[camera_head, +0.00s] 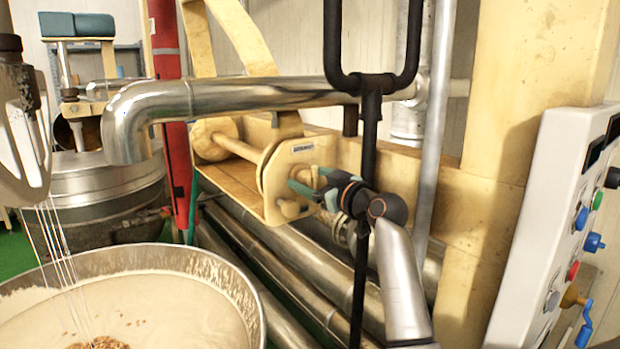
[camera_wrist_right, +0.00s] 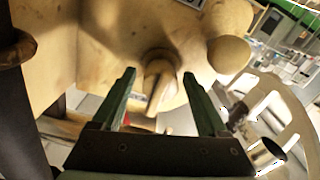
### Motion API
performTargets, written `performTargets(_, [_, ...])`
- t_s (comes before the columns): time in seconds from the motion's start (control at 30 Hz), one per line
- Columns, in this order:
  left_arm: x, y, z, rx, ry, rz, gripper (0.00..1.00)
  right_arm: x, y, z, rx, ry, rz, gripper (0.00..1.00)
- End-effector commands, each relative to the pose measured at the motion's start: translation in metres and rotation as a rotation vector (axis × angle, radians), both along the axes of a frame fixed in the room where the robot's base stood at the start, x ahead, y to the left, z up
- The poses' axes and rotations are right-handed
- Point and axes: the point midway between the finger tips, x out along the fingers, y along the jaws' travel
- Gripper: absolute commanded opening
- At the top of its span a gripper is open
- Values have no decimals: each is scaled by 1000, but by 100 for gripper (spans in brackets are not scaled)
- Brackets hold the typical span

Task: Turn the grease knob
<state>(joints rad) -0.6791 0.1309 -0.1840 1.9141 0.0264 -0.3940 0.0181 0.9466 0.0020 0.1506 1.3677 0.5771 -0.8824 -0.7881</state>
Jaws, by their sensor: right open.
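A beige knob (camera_wrist_right: 158,84) with a flat-sided stem and a round collar sticks out of a beige plate in the right wrist view. It appears to be the grease knob, though no label shows on it. My right gripper (camera_wrist_right: 159,73) is open, with one green finger on each side of the knob; whether they touch it I cannot tell. In the head view my right gripper (camera_head: 305,180) is at the face of the beige flange (camera_head: 275,165), and it hides the knob there. My left gripper is not in view.
A kettle (camera_head: 250,277) of pale nougat mass stands at the lower left. A shiny pipe (camera_head: 235,95) crosses above my right gripper, and a black post (camera_head: 368,135) stands close by. A control panel (camera_head: 550,200) with coloured buttons is at the right.

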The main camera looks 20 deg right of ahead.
Motion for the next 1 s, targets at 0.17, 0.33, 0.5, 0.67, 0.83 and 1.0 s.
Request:
performTargets(0.17, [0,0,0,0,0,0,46,0,0,0,0,0,0,68])
performTargets(0.33, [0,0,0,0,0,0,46,0,0,0,1,0,0,49])
performTargets(0.5, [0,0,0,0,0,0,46,0,0,0,1,1,1,30])
performTargets(0.67, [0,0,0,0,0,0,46,0,0,0,1,1,1,12])
performTargets(0.83, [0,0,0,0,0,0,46,0,0,0,1,1,1,0])
performTargets(1.0, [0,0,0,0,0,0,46,0,0,-1,5,3,1,0])
